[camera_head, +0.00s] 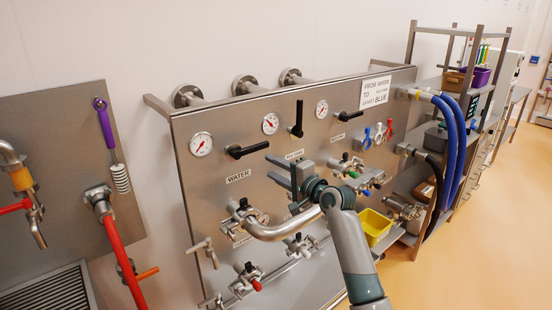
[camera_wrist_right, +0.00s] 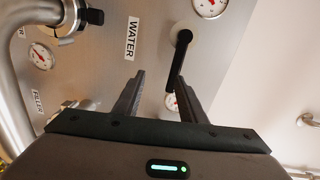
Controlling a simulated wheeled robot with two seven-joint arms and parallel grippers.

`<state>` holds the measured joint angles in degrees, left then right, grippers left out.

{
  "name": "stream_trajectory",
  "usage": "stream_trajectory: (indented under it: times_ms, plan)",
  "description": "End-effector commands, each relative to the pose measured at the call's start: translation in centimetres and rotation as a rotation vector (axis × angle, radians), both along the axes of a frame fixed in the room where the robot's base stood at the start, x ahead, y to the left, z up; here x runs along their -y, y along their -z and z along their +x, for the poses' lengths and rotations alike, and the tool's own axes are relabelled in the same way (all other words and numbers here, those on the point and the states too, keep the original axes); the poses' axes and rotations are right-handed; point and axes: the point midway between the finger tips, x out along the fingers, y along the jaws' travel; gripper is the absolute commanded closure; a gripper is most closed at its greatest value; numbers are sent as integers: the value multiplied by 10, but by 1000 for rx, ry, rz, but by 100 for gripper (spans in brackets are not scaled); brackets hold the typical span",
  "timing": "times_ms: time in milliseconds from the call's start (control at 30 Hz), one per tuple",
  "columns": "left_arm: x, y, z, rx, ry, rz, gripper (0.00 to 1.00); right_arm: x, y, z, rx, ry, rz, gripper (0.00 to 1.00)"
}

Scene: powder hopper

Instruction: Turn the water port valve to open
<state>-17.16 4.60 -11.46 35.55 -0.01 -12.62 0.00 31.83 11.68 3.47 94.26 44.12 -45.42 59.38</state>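The water port valve has a black lever handle (camera_head: 247,150) on the steel panel, above the WATER label (camera_head: 238,177). It lies nearly level, its free end pointing right. My right gripper (camera_head: 267,168) is open and empty, just below and right of that free end. In the right wrist view the black handle (camera_wrist_right: 179,62) hangs from its round hub, beside the WATER label (camera_wrist_right: 132,38). Its tip shows between the open fingers of my right gripper (camera_wrist_right: 162,77), closer to the right finger. I cannot tell whether they touch. My left gripper is not in view.
The panel also bears an upright black handle (camera_head: 297,118), another level handle (camera_head: 349,115) and several gauges. A curved steel pipe (camera_head: 285,229) runs below my right gripper. A yellow bin (camera_head: 375,227) and blue hoses (camera_head: 452,140) are to the right, a red hose (camera_head: 121,260) to the left.

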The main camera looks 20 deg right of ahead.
Motion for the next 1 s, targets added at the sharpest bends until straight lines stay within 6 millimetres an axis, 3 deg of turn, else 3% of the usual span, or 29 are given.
stream_trajectory:
  times_ms: [100,200,667,1000]
  plan:
    - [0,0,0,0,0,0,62,6,-22,11,21,8,62,62]
    - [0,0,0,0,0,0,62,8,-28,14,27,9,83,62]
    - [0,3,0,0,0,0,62,7,-28,16,27,10,83,62]
    - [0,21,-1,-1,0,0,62,-2,-26,42,29,10,83,62]
